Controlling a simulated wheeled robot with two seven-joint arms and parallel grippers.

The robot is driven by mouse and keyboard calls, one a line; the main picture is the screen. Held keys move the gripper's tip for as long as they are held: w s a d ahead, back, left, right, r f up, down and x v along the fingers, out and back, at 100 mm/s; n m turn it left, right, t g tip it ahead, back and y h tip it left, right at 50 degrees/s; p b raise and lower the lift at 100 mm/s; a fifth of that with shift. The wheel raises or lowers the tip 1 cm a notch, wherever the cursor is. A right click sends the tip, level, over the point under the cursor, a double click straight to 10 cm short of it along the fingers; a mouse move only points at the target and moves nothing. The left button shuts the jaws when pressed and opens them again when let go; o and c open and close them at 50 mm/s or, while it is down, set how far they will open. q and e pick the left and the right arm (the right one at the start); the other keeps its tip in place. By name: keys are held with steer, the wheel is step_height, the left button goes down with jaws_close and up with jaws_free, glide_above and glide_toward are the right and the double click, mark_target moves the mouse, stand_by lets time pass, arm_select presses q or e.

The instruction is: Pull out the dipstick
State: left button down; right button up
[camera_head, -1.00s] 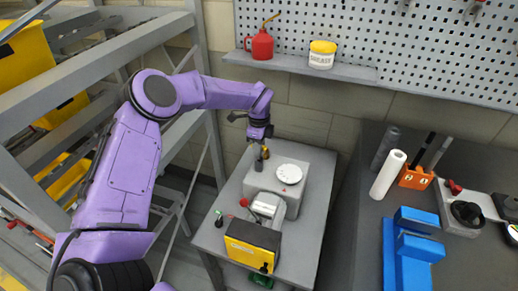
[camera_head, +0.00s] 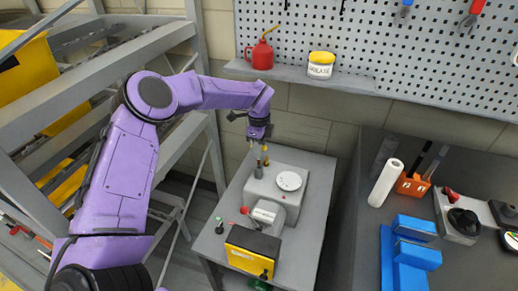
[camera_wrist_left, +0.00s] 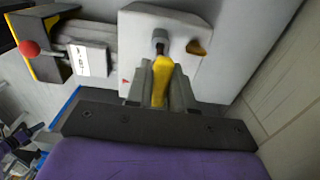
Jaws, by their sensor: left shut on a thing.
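The dipstick (camera_wrist_left: 160,88) has a yellow handle, seen in the left wrist view between the fingers of my left gripper (camera_wrist_left: 163,78). The gripper is shut on this handle. A short grey tube (camera_wrist_left: 160,38) on the machine lies in line with the handle. I cannot tell how much of the dipstick is inside it. In the head view my left gripper (camera_head: 259,148) is above the back left part of the grey machine (camera_head: 278,187), where the handle is mostly hidden. My right gripper is not in view.
The machine stands on a grey table (camera_head: 312,215), with a yellow and black box (camera_head: 252,250) and a red knob in front. A metal rack (camera_head: 100,75) is close on the left. A shelf (camera_head: 300,77) with a red oil can (camera_head: 262,54) and grease jar (camera_head: 320,65) is behind.

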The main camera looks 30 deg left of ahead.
arm_select(q)
steer(key=shift+r+p, duration=0.8)
steer(key=shift+r, duration=1.25)
